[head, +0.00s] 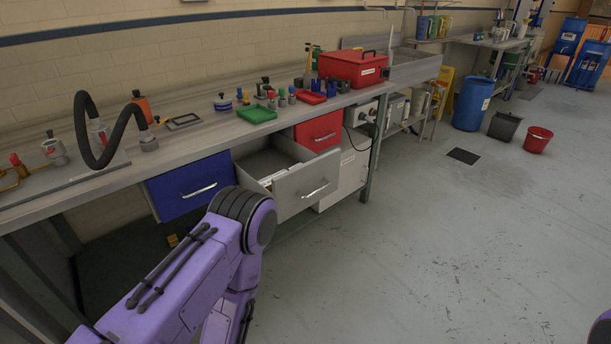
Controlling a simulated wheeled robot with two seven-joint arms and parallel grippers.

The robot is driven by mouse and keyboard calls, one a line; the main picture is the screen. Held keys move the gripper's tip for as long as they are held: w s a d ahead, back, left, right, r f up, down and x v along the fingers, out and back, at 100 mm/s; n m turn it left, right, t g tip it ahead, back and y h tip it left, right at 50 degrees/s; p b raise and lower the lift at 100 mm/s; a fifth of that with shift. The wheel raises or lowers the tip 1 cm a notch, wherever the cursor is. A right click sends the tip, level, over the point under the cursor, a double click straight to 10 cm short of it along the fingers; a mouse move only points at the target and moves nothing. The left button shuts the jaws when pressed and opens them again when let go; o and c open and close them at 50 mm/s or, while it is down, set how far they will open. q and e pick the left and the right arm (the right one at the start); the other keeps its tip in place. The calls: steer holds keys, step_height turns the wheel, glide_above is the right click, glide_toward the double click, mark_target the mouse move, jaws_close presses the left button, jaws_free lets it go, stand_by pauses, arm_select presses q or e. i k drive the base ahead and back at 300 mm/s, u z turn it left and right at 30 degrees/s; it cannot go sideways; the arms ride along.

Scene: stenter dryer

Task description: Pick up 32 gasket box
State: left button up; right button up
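I cannot pick out a box marked 32 or gasket. The grey drawer (306,188) under the workbench is pulled open. Small pale items (272,179) show in it along its near left wall, too small to identify. Part of the drawer's inside is hidden by its front and walls. My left arm, purple with dark joints, stands in front of the blue drawer and the open drawer. Its gripper is out of view. Only a sliver of purple, likely my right arm, shows at the bottom right corner. The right gripper is out of view.
The workbench (196,136) holds a red toolbox (352,69), a green tray (257,114), a black hose (84,125) and small parts. The blue drawer (192,186) and red drawer (319,131) are shut. A blue barrel (472,104) and buckets stand farther back. The floor at right is clear.

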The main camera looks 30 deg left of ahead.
mark_target(266, 182)
steer(key=u, duration=0.15)
steer(key=i, duration=0.85)
steer(key=u, duration=0.4)
